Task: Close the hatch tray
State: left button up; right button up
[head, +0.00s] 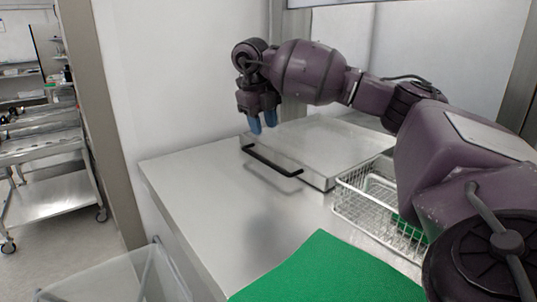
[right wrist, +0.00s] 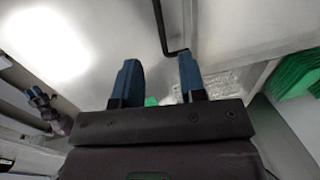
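The hatch tray (head: 325,143) is a flat, silver metal tray with a black bar handle (head: 272,162) on its front side. It lies on the steel counter by the back wall. My right gripper (head: 262,125) has blue fingers pointing down, just above the tray's handle side near the handle's left end. In the right wrist view the fingers (right wrist: 160,65) are apart with nothing held between them. The black handle (right wrist: 160,27) shows beyond the tips, with no clear contact.
A wire basket (head: 350,206) with green content stands right of the tray, under my right arm. A green sheet (head: 325,275) lies at the counter's front. The counter (head: 215,195) left of the handle is clear. A clear bin (head: 110,280) and a steel cart (head: 55,195) stand at left.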

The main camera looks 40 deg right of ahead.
aim_at(269, 164)
jog(key=f, duration=0.3)
jog(key=d+f, duration=0.1)
jog(key=f, duration=0.3)
jog(key=d+f, duration=0.1)
jog(key=f, duration=0.2)
jog(key=shift+s+f, duration=0.15)
jog(key=shift+f, duration=0.15)
grip_shut()
